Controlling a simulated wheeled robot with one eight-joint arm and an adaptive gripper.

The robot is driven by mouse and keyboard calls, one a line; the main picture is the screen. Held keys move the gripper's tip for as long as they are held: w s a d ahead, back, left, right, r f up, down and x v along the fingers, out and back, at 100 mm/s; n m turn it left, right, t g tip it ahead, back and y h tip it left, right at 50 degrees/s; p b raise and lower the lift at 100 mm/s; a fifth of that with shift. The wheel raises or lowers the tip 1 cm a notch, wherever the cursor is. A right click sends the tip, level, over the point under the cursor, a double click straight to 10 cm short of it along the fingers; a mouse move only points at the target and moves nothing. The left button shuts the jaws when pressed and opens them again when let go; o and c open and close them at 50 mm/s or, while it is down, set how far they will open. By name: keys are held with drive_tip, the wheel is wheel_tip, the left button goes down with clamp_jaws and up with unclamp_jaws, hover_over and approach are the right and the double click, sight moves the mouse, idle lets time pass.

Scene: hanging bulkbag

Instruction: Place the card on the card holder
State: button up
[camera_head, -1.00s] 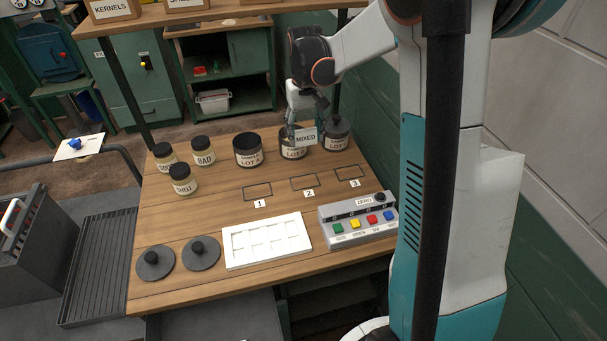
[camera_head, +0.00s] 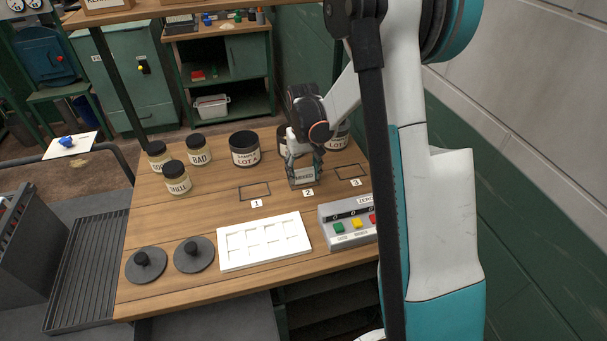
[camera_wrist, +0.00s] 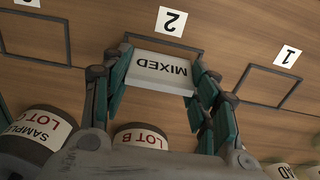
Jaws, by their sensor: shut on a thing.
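My gripper (camera_head: 303,168) is shut on a pale card (camera_head: 305,177) lettered MIXED, which also shows in the wrist view (camera_wrist: 160,72) between the two fingers. The card is over the outlined rectangle marked 2 (camera_wrist: 195,50) and covers much of it in both views. I cannot tell whether the card touches the tabletop. Outlined rectangles marked 1 (camera_head: 254,190) and 3 (camera_head: 351,171) lie empty on either side. Nothing else that is clearly a card holder can be told apart.
The LOT A jar (camera_head: 245,150) stands behind at the left; LOT B (camera_wrist: 140,138) and LOT C (camera_wrist: 35,132) are close to my gripper. Small jars (camera_head: 175,178) stand at the left. A white tray (camera_head: 263,243) and a button box (camera_head: 345,222) are in front on the table (camera_head: 220,210).

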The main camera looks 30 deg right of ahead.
sight(303, 170)
drive_tip(key=shift+f, duration=0.25)
drive_tip(key=o, duration=0.4)
drive_tip(key=shift+f, duration=0.1)
drive_tip(key=shift+c, duration=0.2)
drive_tip(key=o, duration=0.4)
wheel_tip(303, 170, up, 13)
drive_tip(key=p, duration=0.4)
drive_tip(key=s+a+r+n+t, duration=0.1)
drive_tip(key=s+a+r+t, duration=0.2)
drive_tip(key=s+a+r, duration=0.6)
drive_tip(key=shift+s+a+r+n+t, duration=0.2)
drive_tip(key=shift+s+a+r+t, duration=0.4)
drive_tip(key=shift+s, duration=1.95)
drive_tip(key=shift+s+a+r+n+t, duration=0.2)
drive_tip(key=shift+s+a+r+t, duration=0.45)
drive_tip(key=shift+s, duration=1.85)
drive_tip(key=shift+s+a+r+n+t, duration=0.3)
drive_tip(key=shift+s+t, duration=0.55)
drive_tip(key=shift+s, duration=1.7)
